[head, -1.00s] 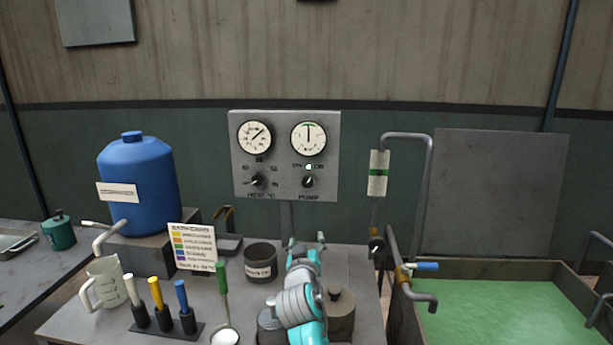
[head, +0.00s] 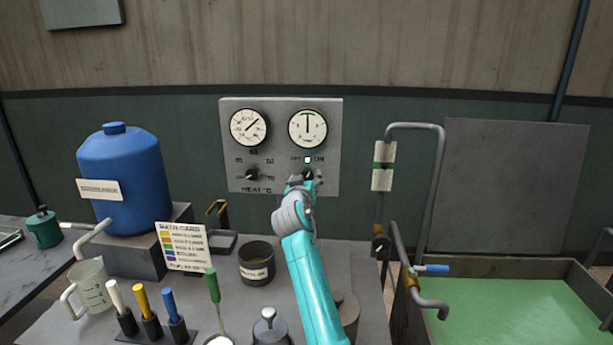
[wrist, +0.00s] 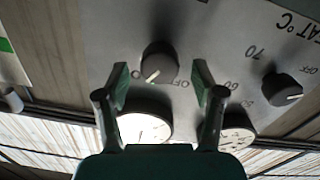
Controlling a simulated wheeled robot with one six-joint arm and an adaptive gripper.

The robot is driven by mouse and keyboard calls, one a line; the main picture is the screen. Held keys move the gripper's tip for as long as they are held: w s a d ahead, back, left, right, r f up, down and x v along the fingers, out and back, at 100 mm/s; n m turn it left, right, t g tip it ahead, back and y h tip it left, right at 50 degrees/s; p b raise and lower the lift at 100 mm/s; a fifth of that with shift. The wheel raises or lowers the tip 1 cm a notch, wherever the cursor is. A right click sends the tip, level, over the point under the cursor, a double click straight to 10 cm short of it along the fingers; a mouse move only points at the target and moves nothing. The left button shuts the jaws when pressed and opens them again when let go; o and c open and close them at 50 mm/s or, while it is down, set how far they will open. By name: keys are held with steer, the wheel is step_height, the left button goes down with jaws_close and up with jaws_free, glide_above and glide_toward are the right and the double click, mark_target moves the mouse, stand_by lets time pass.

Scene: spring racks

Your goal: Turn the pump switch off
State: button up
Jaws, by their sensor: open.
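The pump switch is a dark round knob (wrist: 159,62) on the grey panel (head: 232,150), below the right gauge. In the wrist view, which is upside down, its white mark points down-left, toward the partly hidden ON label and away from OFF. A small lamp (head: 307,160) above it in the head view is lit greenish-white. My gripper (head: 305,183) is at the panel in front of the knob and hides much of it there. In the wrist view my gripper (wrist: 161,76) is open, its fingers either side of the knob with gaps; I cannot see contact.
The heat knob (head: 252,173) sits left on the same panel; it also shows in the wrist view (wrist: 284,89). Two gauges are above. The bench below holds a mug (head: 256,263), a jug and colour-handled tools. A bent pipe (head: 436,180) and a green-filled tank stand right.

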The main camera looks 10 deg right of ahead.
steer(key=shift+x, duration=1.35)
steer(key=c, duration=1.1)
